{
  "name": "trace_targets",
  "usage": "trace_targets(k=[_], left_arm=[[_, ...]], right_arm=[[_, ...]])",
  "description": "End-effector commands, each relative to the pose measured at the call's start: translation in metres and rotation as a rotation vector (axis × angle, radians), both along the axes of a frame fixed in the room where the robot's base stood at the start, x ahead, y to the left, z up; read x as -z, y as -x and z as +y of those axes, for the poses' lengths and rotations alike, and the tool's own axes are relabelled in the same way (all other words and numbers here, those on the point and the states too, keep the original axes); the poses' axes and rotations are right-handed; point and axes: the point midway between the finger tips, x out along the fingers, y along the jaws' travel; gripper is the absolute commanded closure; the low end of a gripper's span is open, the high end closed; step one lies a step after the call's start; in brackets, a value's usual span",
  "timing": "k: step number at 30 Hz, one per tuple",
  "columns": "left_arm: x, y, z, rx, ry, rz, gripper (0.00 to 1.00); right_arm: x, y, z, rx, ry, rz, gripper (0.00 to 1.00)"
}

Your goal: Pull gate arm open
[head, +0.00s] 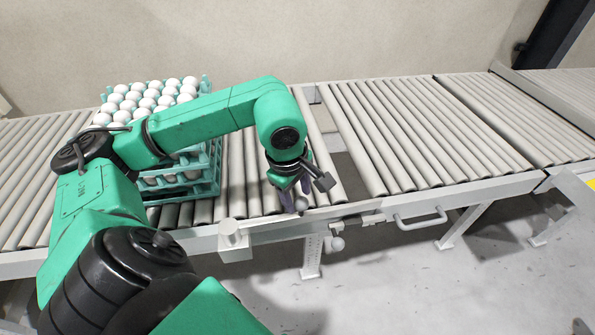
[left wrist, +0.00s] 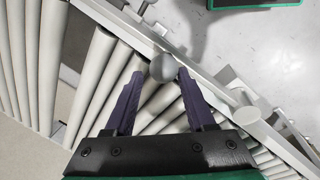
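The gate arm (head: 285,224) looks like a pale bar along the front rail of the roller conveyor. A round grey knob (head: 302,204) shows near its right part. My left gripper (head: 296,197) points down at this knob. In the left wrist view the purple fingers of my left gripper (left wrist: 160,72) are apart, with the grey knob (left wrist: 163,67) between their tips. I cannot tell whether either finger touches it. My right gripper is not in view.
A stack of teal egg trays (head: 212,175) with white eggs stands on the rollers at the left. A gap (head: 355,175) breaks the rollers right of my gripper. A second knob (head: 337,243) hangs below the rail, and a U-shaped handle (head: 420,222) sits farther right.

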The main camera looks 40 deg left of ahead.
Motion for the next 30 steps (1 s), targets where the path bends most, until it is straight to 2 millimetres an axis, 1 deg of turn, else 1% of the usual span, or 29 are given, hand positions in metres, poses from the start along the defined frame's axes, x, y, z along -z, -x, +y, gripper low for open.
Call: trace_targets(k=[5, 8, 11, 14, 19, 22, 25, 30], left_arm=[[-0.004, -0.001, -0.001, 0.0, 0.002, -0.006, 0.46], [-0.013, 0.0, -0.001, 0.0, 0.003, -0.008, 0.46], [-0.031, 0.003, 0.0, 0.001, 0.003, -0.01, 0.46], [-0.056, 0.008, 0.0, 0.001, 0.004, -0.012, 0.46], [-0.106, 0.017, 0.0, 0.001, 0.003, -0.011, 0.46], [-0.129, 0.023, 0.001, 0.001, 0.002, -0.007, 0.46], [-0.141, 0.026, 0.001, -0.001, 0.002, -0.004, 0.46], [-0.144, 0.027, 0.001, -0.001, 0.001, -0.001, 0.46]], right_arm=[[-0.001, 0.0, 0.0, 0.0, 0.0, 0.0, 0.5], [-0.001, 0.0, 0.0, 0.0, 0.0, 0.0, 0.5], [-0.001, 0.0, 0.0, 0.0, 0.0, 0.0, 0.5], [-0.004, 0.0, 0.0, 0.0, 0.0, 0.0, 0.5], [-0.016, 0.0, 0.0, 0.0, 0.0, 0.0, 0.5], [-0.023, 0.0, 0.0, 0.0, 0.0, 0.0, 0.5], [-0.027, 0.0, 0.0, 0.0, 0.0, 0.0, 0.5], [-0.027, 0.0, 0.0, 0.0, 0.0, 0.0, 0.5]])
